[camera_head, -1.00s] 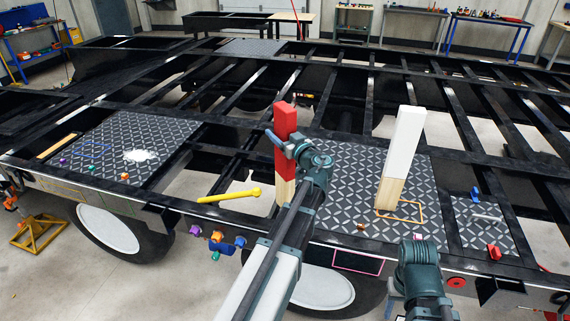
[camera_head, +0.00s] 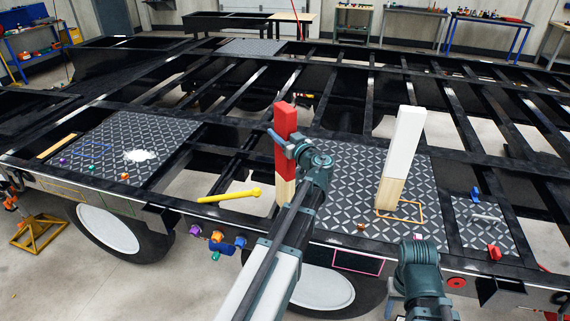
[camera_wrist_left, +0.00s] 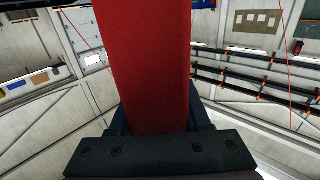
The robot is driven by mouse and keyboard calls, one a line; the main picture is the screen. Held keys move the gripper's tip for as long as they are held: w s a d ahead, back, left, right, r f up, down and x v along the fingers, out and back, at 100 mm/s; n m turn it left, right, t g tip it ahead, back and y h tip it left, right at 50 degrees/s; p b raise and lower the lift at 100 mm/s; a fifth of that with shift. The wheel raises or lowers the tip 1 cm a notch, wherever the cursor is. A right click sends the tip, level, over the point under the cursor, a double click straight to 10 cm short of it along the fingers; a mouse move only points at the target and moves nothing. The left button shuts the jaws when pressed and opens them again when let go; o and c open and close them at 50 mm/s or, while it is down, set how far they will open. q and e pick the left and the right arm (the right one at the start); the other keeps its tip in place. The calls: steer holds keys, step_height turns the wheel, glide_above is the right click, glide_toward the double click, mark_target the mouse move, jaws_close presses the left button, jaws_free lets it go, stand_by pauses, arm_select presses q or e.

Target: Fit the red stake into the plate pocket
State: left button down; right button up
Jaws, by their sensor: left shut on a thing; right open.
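The stake (camera_head: 286,130) is red on its upper part and bare wood below. It stands upright in the head view, at the left edge of the middle tread plate (camera_head: 345,165). My left gripper (camera_head: 287,148) is shut on its red part; the red face also fills the middle of the left wrist view (camera_wrist_left: 155,70). The stake's foot is partly behind my left arm, so I cannot tell whether it sits in a pocket. A white-topped stake (camera_head: 405,140) stands upright on the same plate by an orange outline (camera_head: 421,213). My right gripper (camera_head: 394,288) is open, low at the front.
A yellow bar (camera_head: 228,196) lies on the front rail left of the stake. A small plate (camera_head: 480,235) with a red and a blue part is at the right. A left plate (camera_head: 130,140) bears a white patch. Open gaps lie between the black frame beams.

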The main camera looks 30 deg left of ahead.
arm_select(q)
steer(key=shift+r, duration=0.15)
stand_by(0.7)
steer(key=shift+r+p, duration=1.6)
steer(key=shift+p, duration=0.2)
steer(key=shift+s+d+r, duration=0.1)
steer(key=shift+s, duration=0.05)
steer(key=b, duration=0.1)
glide_toward(280, 123)
steer(key=shift+s+a+f, duration=1.15)
steer(key=shift+s+f, duration=0.4)
steer(key=shift+s, duration=1.15)
steer(key=shift+r, duration=0.1)
steer(key=shift+d, duration=0.1)
